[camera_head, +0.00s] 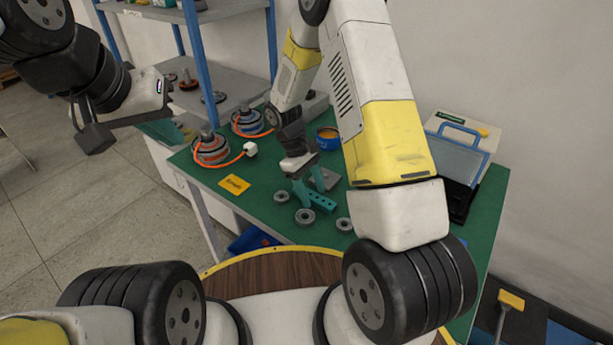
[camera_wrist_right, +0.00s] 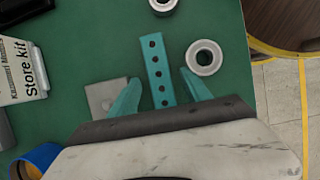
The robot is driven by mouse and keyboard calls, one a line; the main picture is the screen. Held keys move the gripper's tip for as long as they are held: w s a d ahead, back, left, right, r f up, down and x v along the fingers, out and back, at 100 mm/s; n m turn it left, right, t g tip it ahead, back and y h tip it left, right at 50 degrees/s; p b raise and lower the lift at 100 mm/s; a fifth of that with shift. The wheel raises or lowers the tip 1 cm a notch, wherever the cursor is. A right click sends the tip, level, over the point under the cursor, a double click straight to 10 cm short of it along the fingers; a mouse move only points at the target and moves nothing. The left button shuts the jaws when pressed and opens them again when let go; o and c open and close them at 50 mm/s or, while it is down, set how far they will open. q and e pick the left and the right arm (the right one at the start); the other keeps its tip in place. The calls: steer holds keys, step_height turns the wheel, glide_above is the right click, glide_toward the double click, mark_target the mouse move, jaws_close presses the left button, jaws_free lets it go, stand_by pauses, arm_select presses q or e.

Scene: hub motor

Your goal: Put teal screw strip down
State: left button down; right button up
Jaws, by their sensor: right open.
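The teal screw strip (camera_head: 320,202), a narrow bar with a row of holes, is on the green table in the head view. In the right wrist view the strip (camera_wrist_right: 156,70) lies between the two teal fingers of my right gripper (camera_wrist_right: 158,92), with a gap on both sides. My right gripper (camera_head: 303,186) is open and low over the table at the strip's near end. My left gripper (camera_head: 90,128) hangs at the upper left, away from the table; its finger gap is unclear.
Metal rings (camera_head: 305,217) lie near the strip, and a grey plate (camera_wrist_right: 102,97) lies beside it. A yellow card (camera_head: 234,184), wound motor parts (camera_head: 211,149) with an orange cable, a blue tub (camera_head: 327,138) and a store-kit case (camera_head: 460,145) are also on the table.

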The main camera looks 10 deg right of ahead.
jaws_close()
steer(key=shift+r, duration=0.15)
